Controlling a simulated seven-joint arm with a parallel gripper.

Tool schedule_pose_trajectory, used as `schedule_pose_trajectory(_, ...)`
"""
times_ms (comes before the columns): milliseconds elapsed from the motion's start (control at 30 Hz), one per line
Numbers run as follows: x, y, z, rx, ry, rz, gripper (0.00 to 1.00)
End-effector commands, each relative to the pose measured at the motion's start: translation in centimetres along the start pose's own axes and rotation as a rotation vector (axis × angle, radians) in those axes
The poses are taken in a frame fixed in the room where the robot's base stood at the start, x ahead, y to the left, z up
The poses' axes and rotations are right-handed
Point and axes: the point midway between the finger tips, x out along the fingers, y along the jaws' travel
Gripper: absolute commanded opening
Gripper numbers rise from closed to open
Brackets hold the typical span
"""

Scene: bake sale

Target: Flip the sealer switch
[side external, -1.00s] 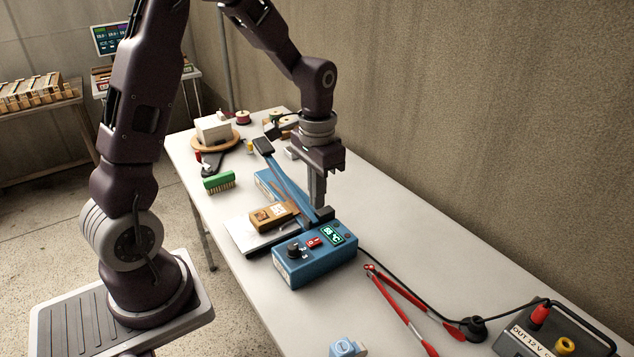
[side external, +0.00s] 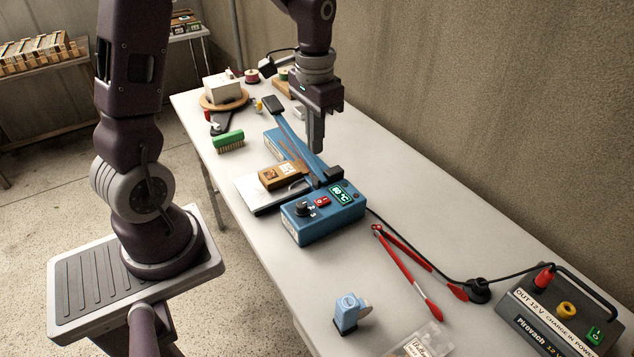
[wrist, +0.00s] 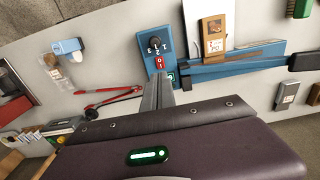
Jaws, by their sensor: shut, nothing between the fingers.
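The blue sealer (side external: 322,225) lies on the table, its long arm reaching back. Its front box carries a red switch (side external: 322,201) between a black knob (side external: 302,208) and a lit green display (side external: 342,193). The switch also shows in the wrist view (wrist: 159,62), just beyond my fingertips; I cannot tell which way it is tipped. My gripper (side external: 317,150) is shut and empty, pointing down above the sealer behind the display, apart from the switch. In the wrist view, my fingers (wrist: 158,95) partly cover the display (wrist: 171,79).
A brown packet (side external: 282,176) lies on a pale plate beside the sealer. Red tongs (side external: 405,265), a black cable and a power box (side external: 560,315) are at right. A small blue item (side external: 347,313) stands in front. A green brush (side external: 228,140) is at left.

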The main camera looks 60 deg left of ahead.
Motion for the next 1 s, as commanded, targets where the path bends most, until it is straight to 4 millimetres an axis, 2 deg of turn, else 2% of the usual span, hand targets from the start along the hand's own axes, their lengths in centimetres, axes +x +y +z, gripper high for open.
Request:
schedule_pose_trajectory(167,2.1,0.0,0.1,0.000,-0.006,0.002,0.00)
schedule_pose_trajectory(500,9.6,0.1,0.1,0.000,-0.007,0.002,0.00)
schedule_pose_trajectory(633,11.9,0.1,0.2,0.001,-0.006,0.002,0.00)
schedule_pose_trajectory(800,13.6,0.0,0.1,0.000,-0.003,0.001,0.00)
schedule_pose_trajectory(1000,14.0,0.0,0.0,0.000,-0.001,0.000,0.00)
